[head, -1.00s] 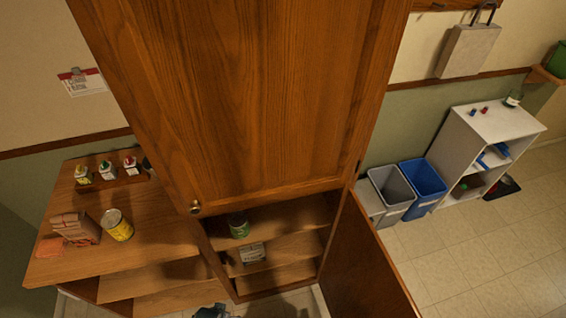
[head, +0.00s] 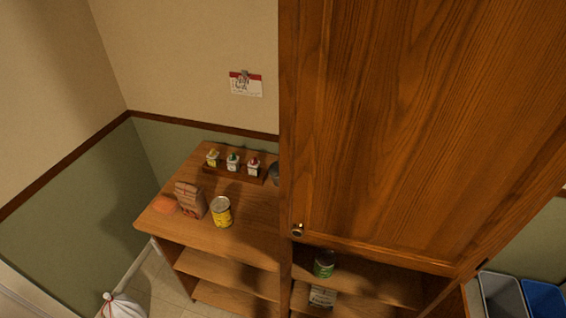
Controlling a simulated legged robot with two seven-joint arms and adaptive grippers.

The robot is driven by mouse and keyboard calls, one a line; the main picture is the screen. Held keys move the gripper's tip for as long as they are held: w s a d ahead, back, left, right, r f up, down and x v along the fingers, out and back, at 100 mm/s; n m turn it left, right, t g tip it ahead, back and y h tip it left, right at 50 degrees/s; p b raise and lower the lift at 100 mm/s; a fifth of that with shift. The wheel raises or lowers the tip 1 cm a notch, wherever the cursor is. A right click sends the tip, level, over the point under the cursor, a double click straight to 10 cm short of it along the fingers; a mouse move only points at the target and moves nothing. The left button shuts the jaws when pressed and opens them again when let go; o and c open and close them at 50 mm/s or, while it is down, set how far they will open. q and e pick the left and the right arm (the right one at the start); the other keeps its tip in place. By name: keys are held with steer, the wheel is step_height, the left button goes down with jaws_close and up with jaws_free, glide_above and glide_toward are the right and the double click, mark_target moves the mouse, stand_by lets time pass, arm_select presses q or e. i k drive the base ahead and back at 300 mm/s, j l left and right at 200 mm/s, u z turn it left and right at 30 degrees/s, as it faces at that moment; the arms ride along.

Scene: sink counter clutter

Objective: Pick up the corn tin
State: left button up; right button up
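A tin with a yellow label and a silver top (head: 221,212) stands upright on the wooden shelf top, left of the cabinet; its print is too small to read. A green tin (head: 324,264) stands inside the cabinet under the closed upper door (head: 420,130). I cannot tell from the labels which tin holds corn. Neither of my grippers shows in the head view.
A brown paper bag (head: 190,200) stands close left of the yellow tin, with an orange item (head: 165,204) beside it. A rack of small bottles (head: 233,172) is behind. A white bag (head: 122,305) lies on the floor. Grey (head: 502,295) and blue (head: 545,298) bins stand at right.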

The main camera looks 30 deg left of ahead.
mark_target(221, 207)
steer(key=u, duration=1.7)
